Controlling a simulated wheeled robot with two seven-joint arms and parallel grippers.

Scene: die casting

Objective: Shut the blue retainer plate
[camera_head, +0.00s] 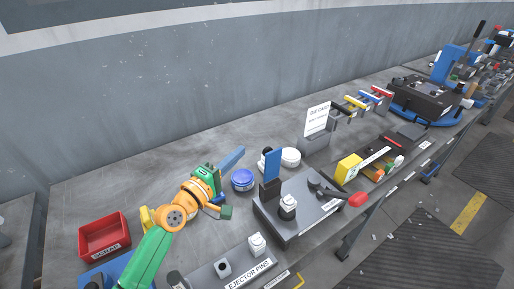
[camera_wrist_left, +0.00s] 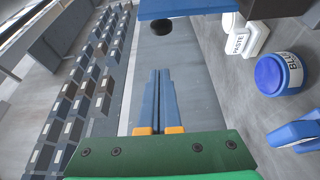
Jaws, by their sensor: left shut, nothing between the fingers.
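The blue retainer plate (camera_head: 273,163) stands upright on a dark block at the back left of a grey fixture (camera_head: 293,219) on the bench. My left gripper (camera_head: 238,152) is to the left of the plate, apart from it, with its blue fingers pointing up and right. It is shut and empty. In the left wrist view its two blue fingers (camera_wrist_left: 159,74) lie side by side with nothing between them. A blue bar (camera_wrist_left: 184,9) crosses the top of that view; I cannot tell whether it is the plate. My right gripper is not in view.
A blue tin (camera_head: 243,180) and a white tin (camera_head: 290,157) stand near the fixture. A red-knobbed lever (camera_head: 357,199) is at its right. A sign (camera_head: 317,119) stands behind. A red bin (camera_head: 104,236) is at far left. The bench behind my left gripper is mostly clear.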

